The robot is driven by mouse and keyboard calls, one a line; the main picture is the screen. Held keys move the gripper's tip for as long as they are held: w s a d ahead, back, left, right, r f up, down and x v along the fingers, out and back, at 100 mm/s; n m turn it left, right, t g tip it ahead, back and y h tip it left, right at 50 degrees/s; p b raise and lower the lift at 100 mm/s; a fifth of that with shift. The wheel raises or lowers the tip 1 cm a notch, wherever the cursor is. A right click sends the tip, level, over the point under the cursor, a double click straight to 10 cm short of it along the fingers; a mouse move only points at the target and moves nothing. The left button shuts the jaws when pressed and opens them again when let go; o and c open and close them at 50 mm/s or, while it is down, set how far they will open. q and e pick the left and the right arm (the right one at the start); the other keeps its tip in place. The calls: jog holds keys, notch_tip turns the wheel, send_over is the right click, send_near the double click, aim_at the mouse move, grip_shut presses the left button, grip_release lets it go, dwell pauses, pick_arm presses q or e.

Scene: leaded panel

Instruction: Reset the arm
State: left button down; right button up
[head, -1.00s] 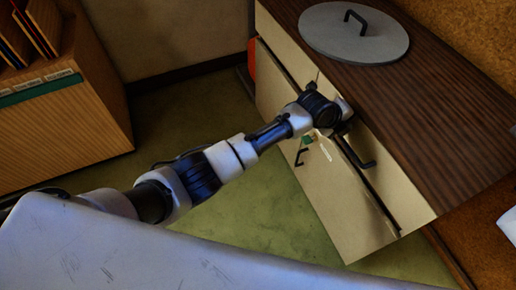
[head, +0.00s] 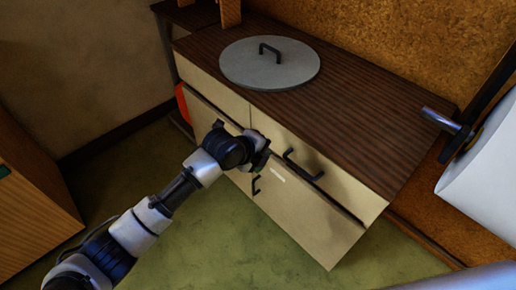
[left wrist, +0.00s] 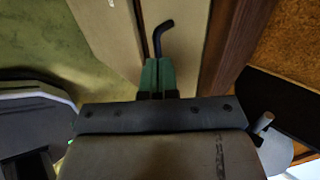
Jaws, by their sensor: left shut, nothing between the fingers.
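My left gripper (head: 262,160) is in front of the cream cabinet (head: 310,222), close to its front, left of the black bar handle (head: 303,166) on the right upper drawer. In the left wrist view its green fingertips (left wrist: 157,76) are together with nothing between them. A dark handle (left wrist: 160,36) shows just beyond the tips there; I cannot tell whether they touch. In the head view the fingertips are mostly hidden by the wrist. My right gripper is not in view.
A round grey lid (head: 268,70) with a black handle lies on the dark wood cabinet top (head: 350,120). A white roll (head: 485,165) and a metal-ended black fitting (head: 445,120) are at the right. A wooden unit (head: 30,210) stands at left. Green floor (head: 215,250) is open in front.

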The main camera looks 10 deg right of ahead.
pick_arm(q)
jog(key=shift+v, duration=1)
jog(key=shift+a+f, duration=0.1)
jog(key=s+a+f+n+y+p, duration=0.1)
jog(key=a+f+n+y+p, duration=0.1)
jog(key=a+f+n, duration=0.55)
jog(key=s+a+f+n+y+p, duration=0.1)
jog(key=s+a+f+n+p, duration=0.25)
jog(key=f, duration=0.75)
jog(key=s+a+f+n+y, duration=0.2)
jog(key=s+a+f+n, duration=0.4)
jog(key=a+f, duration=0.15)
jog(key=s+a+f+n+g+y+p, duration=0.1)
jog(key=s+a+f+n, duration=0.2)
jog(key=s, duration=0.8)
jog(key=s+a+f+n+g+p, duration=0.2)
jog(key=s+a+f+n, duration=0.1)
jog(key=s, duration=0.9)
jog(key=s+a+f+n+g+y+p, duration=0.1)
jog(key=s+a+f+n, duration=0.2)
jog(key=s, duration=0.8)
notch_tip(320, 180, down, 3)
jog(key=shift+s+a+f+g+y, duration=0.1)
jog(key=shift+s+a+g+y, duration=0.25)
jog(key=shift+a, duration=0.7)
